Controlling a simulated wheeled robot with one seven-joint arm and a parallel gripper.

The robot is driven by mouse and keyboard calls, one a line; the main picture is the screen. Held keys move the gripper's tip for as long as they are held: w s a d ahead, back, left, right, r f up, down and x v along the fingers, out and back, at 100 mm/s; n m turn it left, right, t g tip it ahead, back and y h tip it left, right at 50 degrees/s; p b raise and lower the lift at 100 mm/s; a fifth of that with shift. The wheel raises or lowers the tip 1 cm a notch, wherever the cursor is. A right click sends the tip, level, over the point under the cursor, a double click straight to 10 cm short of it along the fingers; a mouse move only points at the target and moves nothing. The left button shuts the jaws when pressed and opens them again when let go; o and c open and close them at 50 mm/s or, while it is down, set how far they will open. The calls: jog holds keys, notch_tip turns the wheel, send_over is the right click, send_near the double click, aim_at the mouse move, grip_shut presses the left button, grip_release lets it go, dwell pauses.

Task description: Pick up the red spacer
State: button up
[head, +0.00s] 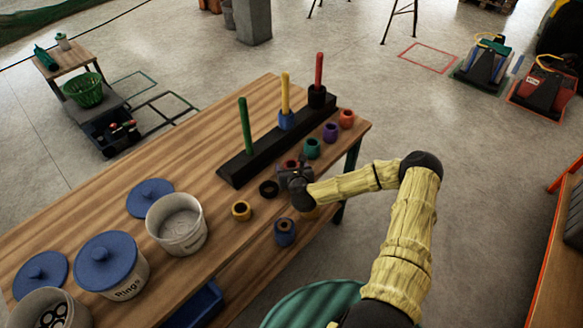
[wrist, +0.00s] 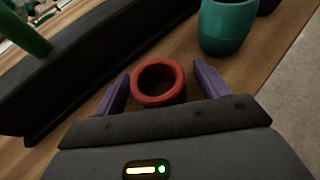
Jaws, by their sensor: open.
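The red spacer (wrist: 160,99) is a short hollow ring standing upright on the wooden table. In the wrist view it sits between the two purple fingers of my gripper (wrist: 161,75), with a gap visible on the right side. The left finger is close to its side; whether it touches I cannot tell. My gripper is open. In the head view my gripper (head: 293,174) covers much of the red spacer (head: 290,163), in front of the black peg base.
The black base (head: 235,172) carries green, yellow and red pegs. A teal spacer (wrist: 226,28) stands just beyond the red one, with purple (head: 330,133) and orange (head: 346,119) farther on. Black (head: 269,189), yellow (head: 241,211) and blue (head: 285,233) spacers lie nearer. Tubs stand at left.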

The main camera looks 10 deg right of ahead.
dwell(0.3)
jog(key=c, duration=1.1)
jog(key=shift+o, duration=0.2)
jog(key=shift+r, duration=0.1)
notch_tip(320, 180, up, 10)
